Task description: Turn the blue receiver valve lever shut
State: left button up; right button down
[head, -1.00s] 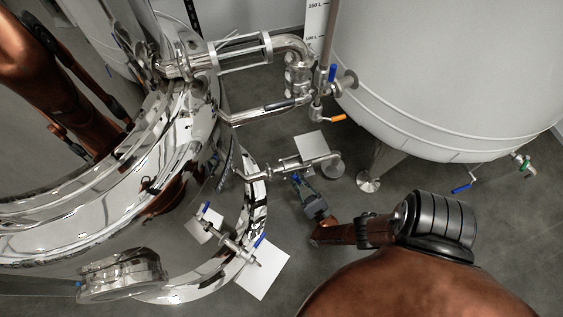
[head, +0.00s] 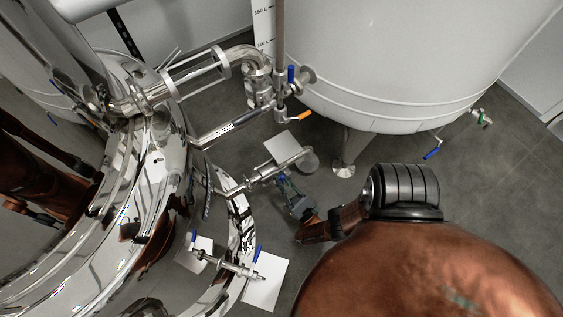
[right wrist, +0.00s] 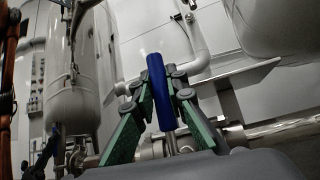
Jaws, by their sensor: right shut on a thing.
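My right gripper (head: 284,185) is at the short steel valve pipe (head: 262,178) low between the shiny tank and the white tank. In the right wrist view, a blue lever (right wrist: 158,88) stands upright between the two green-padded fingers of the right gripper (right wrist: 163,90), which are shut on it. The valve body (right wrist: 160,148) is partly hidden behind the fingers and wrist. In the head view the held lever is too small and covered to make out clearly. My left gripper does not show clearly in any view.
A white tank (head: 390,60) stands on a leg (head: 345,150) beyond the gripper. A shiny steel tank (head: 150,200) fills the left. Other blue levers show at the upper pipe (head: 291,73), the tank's right (head: 432,153) and a lower valve (head: 257,252). An orange lever (head: 304,116) sits nearby.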

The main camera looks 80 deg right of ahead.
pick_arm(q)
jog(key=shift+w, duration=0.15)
pick_arm(e)
jog(key=shift+s, duration=0.15)
jog(key=c, duration=1.9)
grip_release()
jog(key=shift+r, duration=5.05)
